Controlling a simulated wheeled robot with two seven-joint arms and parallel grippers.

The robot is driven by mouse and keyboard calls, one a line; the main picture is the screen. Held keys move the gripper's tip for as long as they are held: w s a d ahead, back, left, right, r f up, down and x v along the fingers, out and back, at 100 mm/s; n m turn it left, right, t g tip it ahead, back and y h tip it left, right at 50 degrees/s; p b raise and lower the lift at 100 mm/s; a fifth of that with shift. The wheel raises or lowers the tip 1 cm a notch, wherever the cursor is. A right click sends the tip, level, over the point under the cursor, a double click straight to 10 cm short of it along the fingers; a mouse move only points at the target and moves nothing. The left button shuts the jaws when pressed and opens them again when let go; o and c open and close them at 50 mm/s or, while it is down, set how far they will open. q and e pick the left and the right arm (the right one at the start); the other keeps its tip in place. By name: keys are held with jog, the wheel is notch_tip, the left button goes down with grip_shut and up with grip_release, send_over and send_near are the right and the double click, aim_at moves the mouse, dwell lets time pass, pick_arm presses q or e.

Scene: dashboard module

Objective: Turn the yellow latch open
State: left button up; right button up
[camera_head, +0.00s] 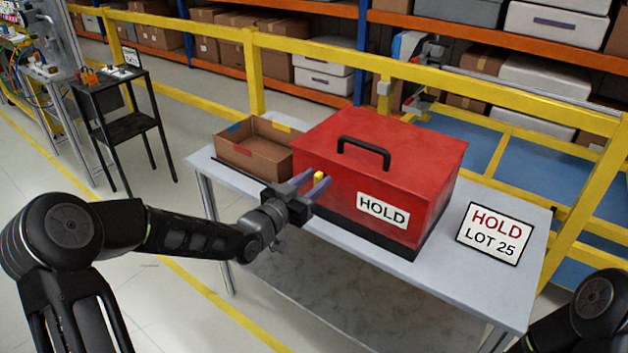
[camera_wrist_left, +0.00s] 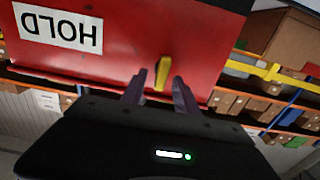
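A red box (camera_head: 420,165) with a black handle and a HOLD label stands on a grey table. The small yellow latch (camera_head: 319,176) is on its front face, left of the label. My left gripper (camera_head: 313,184) is at the front face with its fingers pointing at the latch. In the left wrist view the latch (camera_wrist_left: 162,73) shows between the two open fingertips (camera_wrist_left: 160,82), with a gap visible on at least one side. Whether a finger touches it I cannot tell. My right arm shows at the lower right; its gripper is out of view.
An open cardboard box (camera_head: 250,160) stands left of the red box. A HOLD LOT 25 sign (camera_head: 493,234) lies on the table's right part. A yellow railing (camera_head: 330,55) runs behind the table (camera_head: 450,275). A black stand (camera_head: 125,125) is at the left.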

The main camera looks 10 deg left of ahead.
pick_arm(q)
jog(key=shift+c, duration=0.3)
grip_shut()
jog(key=shift+a+n, duration=0.1)
jog(key=shift+n, duration=0.3)
jog(key=n+b, duration=0.1)
jog(key=n, duration=0.1)
jog(key=shift+a+f+n, duration=0.1)
jog(key=shift+a+n, duration=0.05)
jog(key=shift+n, duration=0.15)
jog(key=n, duration=0.5)
jog(key=n+p, duration=0.1)
jog(key=n, duration=0.3)
jog(key=f+n+p, duration=0.1)
jog(key=n, duration=0.4)
jog(key=shift+w+a+n, duration=0.2)
jog(key=shift+a+n, duration=0.1)
jog(key=shift+a, duration=0.1)
jog(key=shift+f, duration=0.1)
